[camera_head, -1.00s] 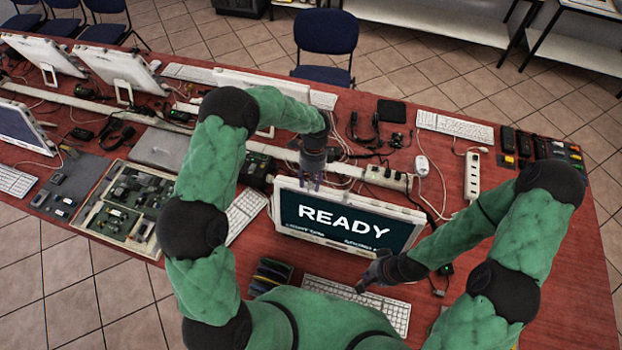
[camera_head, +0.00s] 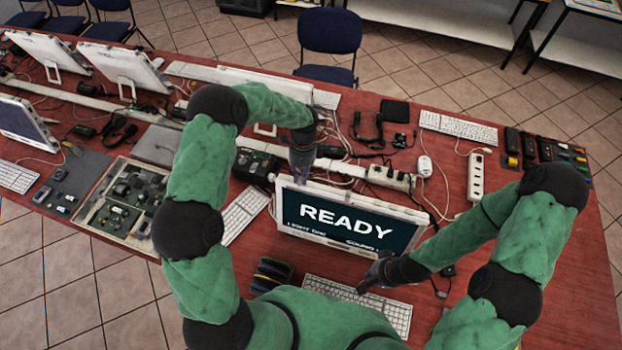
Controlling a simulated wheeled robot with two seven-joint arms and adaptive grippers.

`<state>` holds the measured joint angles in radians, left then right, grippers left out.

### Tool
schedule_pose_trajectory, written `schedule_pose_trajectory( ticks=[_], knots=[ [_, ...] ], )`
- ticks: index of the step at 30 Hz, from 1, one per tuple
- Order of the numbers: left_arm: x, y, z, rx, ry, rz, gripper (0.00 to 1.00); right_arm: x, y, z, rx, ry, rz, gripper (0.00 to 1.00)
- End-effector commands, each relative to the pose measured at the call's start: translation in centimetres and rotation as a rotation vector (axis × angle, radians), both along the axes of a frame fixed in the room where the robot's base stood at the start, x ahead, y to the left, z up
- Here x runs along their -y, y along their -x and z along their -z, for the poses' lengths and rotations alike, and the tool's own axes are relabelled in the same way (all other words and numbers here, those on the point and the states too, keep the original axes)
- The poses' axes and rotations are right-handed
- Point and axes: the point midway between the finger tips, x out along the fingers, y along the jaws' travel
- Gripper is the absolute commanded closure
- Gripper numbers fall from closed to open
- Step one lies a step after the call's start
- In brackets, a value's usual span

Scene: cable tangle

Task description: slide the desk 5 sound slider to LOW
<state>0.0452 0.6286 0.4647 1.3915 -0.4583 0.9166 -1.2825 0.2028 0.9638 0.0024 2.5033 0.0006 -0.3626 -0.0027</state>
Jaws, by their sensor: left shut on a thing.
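The desk monitor (camera_head: 408,224) stands in the middle with a dark screen showing READY in large white letters. Small text along its bottom includes the words LIGHT and SOUND; the value after SOUND is not legible. My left gripper (camera_head: 302,174) points down at the top edge of the monitor, left of its middle. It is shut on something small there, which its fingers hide. I cannot make out the sound slider itself. My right gripper (camera_head: 368,282) is low in front of the monitor, above the keyboard; its fingers are too small to judge.
A white keyboard (camera_head: 392,317) lies in front of the monitor. Cables and a power strip (camera_head: 388,176) lie behind it, with a white mouse (camera_head: 425,166) and a second strip (camera_head: 476,180) to the right. A tray of circuit boards (camera_head: 88,219) lies left.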

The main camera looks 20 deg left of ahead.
Motion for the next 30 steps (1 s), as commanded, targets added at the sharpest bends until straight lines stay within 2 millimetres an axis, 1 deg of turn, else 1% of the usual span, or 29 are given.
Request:
schedule_pose_trajectory(
  ticks=[1, 8, 9, 11, 20, 23, 26, 30],
  knots=[
    [-0.3, 0.0, 0.1, 0.0, 0.0, 0.0, 1.0, 0.0, 0.0, 0.1, 0.0, 0.0, 0.0, 1.0],
    [-0.2, 0.0, 0.0, 0.0, 0.0, 0.002, 1.0, 0.0, 0.0, 0.0, 0.0, 0.0, 0.0, 1.0],
    [-0.2, 0.0, 0.0, 0.0, 0.0, 0.002, 0.7, 0.0, 0.0, 0.0, 0.0, 0.0, 0.0, 1.0],
    [-0.2, 0.0, 0.0, -0.001, 0.0, 0.002, 0.55, 0.0, 0.0, 0.0, 0.0, 0.0, 0.0, 1.0],
    [-0.2, 0.0, 0.0, 0.0, 0.0, 0.001, 0.55, 0.0, 0.0, 0.0, 0.0, 0.0, 0.0, 1.0],
    [-0.2, -0.1, -0.4, 0.001, 0.0, 0.001, 0.55, 0.0, 0.0, 0.0, 0.0, 0.0, 0.0, 1.0],
    [-0.2, -0.4, -1.4, 0.004, 0.0, 0.001, 0.55, 0.0, 0.0, 0.0, 0.0, 0.0, 0.0, 1.0],
    [-0.2, -0.9, -3.7, 0.005, -0.001, 0.001, 0.55, 0.0, 0.0, 0.0, 0.0, 0.0, 0.0, 1.0]
  ],
)
